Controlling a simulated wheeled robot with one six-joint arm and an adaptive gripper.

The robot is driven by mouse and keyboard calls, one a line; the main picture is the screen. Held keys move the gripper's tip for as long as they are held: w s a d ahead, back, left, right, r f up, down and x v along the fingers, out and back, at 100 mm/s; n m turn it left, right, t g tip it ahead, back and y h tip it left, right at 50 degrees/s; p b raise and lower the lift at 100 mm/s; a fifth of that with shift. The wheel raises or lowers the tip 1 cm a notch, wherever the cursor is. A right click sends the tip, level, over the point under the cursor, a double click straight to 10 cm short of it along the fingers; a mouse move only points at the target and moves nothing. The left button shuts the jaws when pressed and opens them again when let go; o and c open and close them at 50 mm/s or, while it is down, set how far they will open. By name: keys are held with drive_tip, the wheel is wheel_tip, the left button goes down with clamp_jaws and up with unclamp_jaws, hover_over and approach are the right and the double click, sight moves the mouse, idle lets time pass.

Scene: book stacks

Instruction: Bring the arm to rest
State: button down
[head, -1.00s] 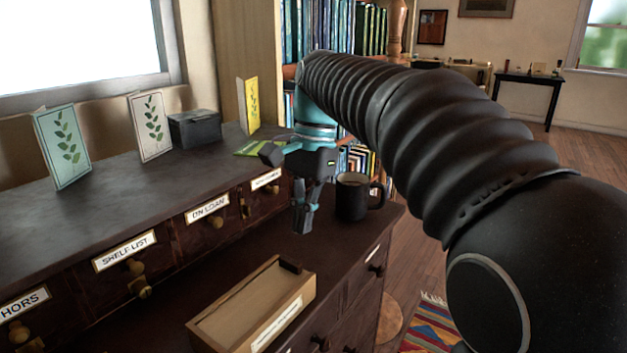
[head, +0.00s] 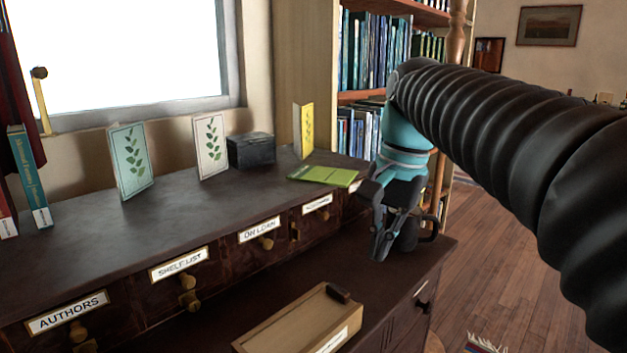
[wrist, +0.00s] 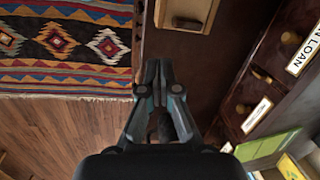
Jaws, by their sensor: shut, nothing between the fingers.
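My gripper (head: 381,247) hangs from my arm at the right end of the dark drawer cabinet (head: 190,225). It points down over the lower ledge, its fingers shut with nothing in them. In the wrist view my gripper (wrist: 159,72) also shows closed, above the cabinet's edge. A dark mug (head: 427,232) stands on the ledge behind the gripper and is mostly hidden by it. I cannot tell from these views whether they touch.
A wooden drawer box (head: 290,325) lies on the ledge. Cards, a black box (head: 251,150) and a green booklet (head: 323,176) are on the cabinet top. A bookshelf (head: 310,60) stands behind. A patterned rug (wrist: 65,45) and open wood floor (wrist: 55,130) lie beside the cabinet.

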drive_tip(key=s+d+f+n+t, duration=0.2)
drive_tip(key=s+f+n, duration=0.1)
drive_tip(key=s+f, duration=0.3)
drive_tip(key=s+d+f+n+t+h, duration=0.1)
drive_tip(key=s+d+f+n+t, duration=0.2)
drive_tip(key=s+f, duration=0.3)
drive_tip(key=shift+s+f+n+h, duration=0.3)
drive_tip(key=shift+f+n, duration=0.1)
drive_tip(key=shift+f, duration=2.15)
